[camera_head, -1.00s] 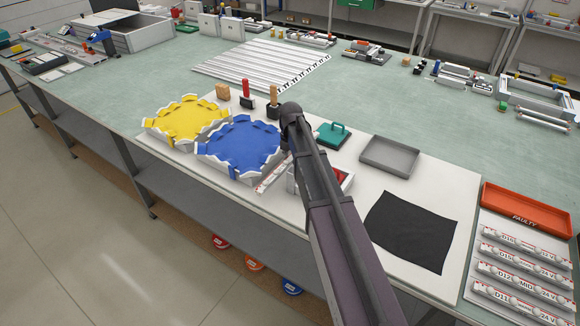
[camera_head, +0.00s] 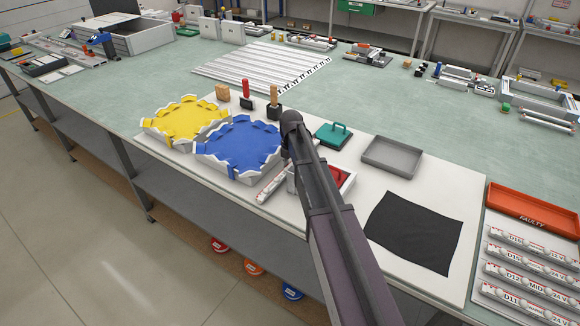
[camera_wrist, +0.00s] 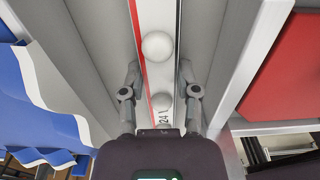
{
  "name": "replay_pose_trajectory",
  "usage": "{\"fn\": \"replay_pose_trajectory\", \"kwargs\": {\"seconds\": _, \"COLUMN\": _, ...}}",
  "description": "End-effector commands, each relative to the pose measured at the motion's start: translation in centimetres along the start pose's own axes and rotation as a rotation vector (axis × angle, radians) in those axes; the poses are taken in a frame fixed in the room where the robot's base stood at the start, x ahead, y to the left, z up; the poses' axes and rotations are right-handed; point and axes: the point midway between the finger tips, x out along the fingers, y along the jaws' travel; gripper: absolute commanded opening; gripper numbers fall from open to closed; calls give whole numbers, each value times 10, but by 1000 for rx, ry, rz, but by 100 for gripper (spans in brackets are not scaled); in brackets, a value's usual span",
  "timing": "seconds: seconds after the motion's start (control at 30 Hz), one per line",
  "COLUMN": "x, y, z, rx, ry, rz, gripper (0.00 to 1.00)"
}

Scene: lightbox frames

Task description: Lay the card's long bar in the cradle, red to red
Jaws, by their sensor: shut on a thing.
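My gripper (camera_wrist: 160,88) is shut on a white bar (camera_wrist: 160,15) with a red stripe along its left edge, a white dome and the marking "24". In the head view my arm hides the fingers, but part of the bar (camera_head: 270,188) shows between the blue ring-shaped tray (camera_head: 239,172) and a white-walled box with a red inside (camera_head: 345,180). Grey surfaces lie on both sides of the bar in the wrist view. I cannot tell whether it touches them. I cannot pick out the cradle or the card for certain.
A yellow tray (camera_head: 186,118) stands left of the blue one. A teal handled block (camera_head: 333,135), a grey tray (camera_head: 389,166) and a black cloth (camera_head: 414,232) lie right of my arm. An orange FAULTY tray (camera_head: 532,218) and several labelled bars (camera_head: 525,272) are far right.

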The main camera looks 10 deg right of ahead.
Motion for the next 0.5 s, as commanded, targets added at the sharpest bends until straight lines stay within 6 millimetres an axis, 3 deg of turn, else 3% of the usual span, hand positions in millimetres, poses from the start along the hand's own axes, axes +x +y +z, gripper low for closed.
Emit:
{"fn": "replay_pose_trajectory", "kwargs": {"seconds": 0.03, "x": 3, "y": 0, "z": 0, "rx": 0, "ry": 0, "rz": 0, "gripper": 0}}
{"fn": "replay_pose_trajectory", "kwargs": {"seconds": 0.07, "x": 2, "y": 0, "z": 0, "rx": 0, "ry": 0, "rz": 0, "gripper": 44}}
{"fn": "replay_pose_trajectory", "kwargs": {"seconds": 0.17, "x": 2, "y": 0, "z": 0, "rx": 0, "ry": 0, "rz": 0, "gripper": 74}}
{"fn": "replay_pose_trajectory", "kwargs": {"seconds": 0.5, "x": 2, "y": 0, "z": 0, "rx": 1, "ry": 0, "rz": 0, "gripper": 76}}
